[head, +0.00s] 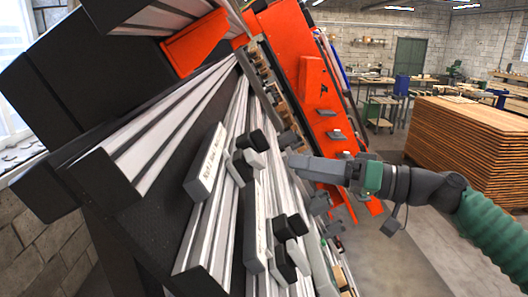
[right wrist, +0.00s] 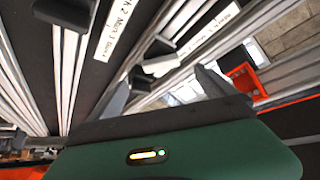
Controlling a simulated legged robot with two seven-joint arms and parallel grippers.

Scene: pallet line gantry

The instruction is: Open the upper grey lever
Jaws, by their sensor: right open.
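A cluster of black and pale grey lever-like blocks (head: 255,159) sits on the pale rails in the upper part of the slanted black frame. A similar cluster (head: 288,236) sits lower. I cannot tell for certain which piece is the upper grey lever. My right gripper (head: 296,164) is open and empty, just right of the upper cluster in the head view, apart from it. In the right wrist view, the open fingers (right wrist: 165,90) point toward a black block (right wrist: 158,46) and a pale grey block (right wrist: 160,66), which lie between and beyond the tips. My left gripper is out of view.
White labelled bars (head: 206,160) stand beside the blocks. An orange panel (head: 318,90) with grey fittings stands behind my right gripper. A stack of wooden boards (head: 465,140) is at the right. Floor between the panel and stack is largely clear.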

